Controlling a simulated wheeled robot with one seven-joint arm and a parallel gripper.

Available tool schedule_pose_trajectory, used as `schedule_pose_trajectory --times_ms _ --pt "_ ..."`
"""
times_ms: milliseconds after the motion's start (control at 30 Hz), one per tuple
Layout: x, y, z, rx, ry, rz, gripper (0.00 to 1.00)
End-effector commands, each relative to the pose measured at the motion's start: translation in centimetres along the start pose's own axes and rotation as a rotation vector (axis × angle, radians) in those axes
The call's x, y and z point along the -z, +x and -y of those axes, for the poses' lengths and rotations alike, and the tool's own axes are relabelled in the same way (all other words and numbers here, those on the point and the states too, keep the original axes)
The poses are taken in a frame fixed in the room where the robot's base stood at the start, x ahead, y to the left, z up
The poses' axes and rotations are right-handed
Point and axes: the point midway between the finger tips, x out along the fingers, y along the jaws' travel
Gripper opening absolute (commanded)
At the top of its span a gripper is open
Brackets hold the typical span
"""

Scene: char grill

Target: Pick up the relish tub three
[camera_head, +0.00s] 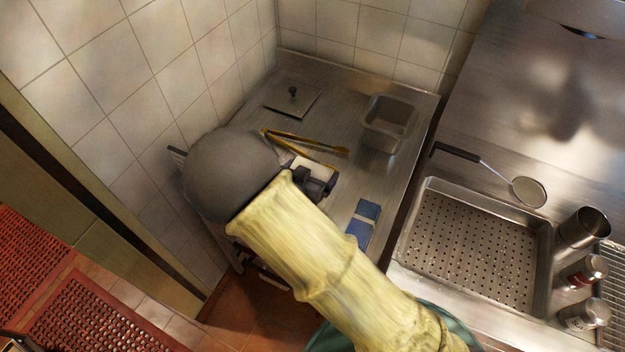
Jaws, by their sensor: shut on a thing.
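A dark jointed part that appears to be my gripper (317,181) shows beside my sleeved arm, low over the steel counter. It is shut on a pale thing (311,167), partly hidden by the gripper and arm. I cannot tell from this view whether it is the relish tub three. The fingertips are mostly hidden. A rectangular steel tub (388,124) stands open on the counter behind and to the right, apart from the gripper. I see no label on it.
Yellow tongs (318,146) lie just behind the gripper. A square lid (292,100) lies farther back. A blue packet (362,223) lies in front. A perforated pan (473,245) and a strainer (527,190) are right. A tiled wall (120,85) bounds the left.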

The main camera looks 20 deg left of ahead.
Motion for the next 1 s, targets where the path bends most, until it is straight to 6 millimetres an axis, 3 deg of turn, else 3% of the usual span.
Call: schedule_pose_trajectory --times_ms 200,333,1000 --pt "3.1 -1.2 0.1 0.001 0.005 -0.002 0.61" --pt "4.1 -1.7 0.0 0.000 0.002 -0.002 0.61" --pt "4.5 -1.8 0.0 -0.001 0.000 -0.002 0.61"
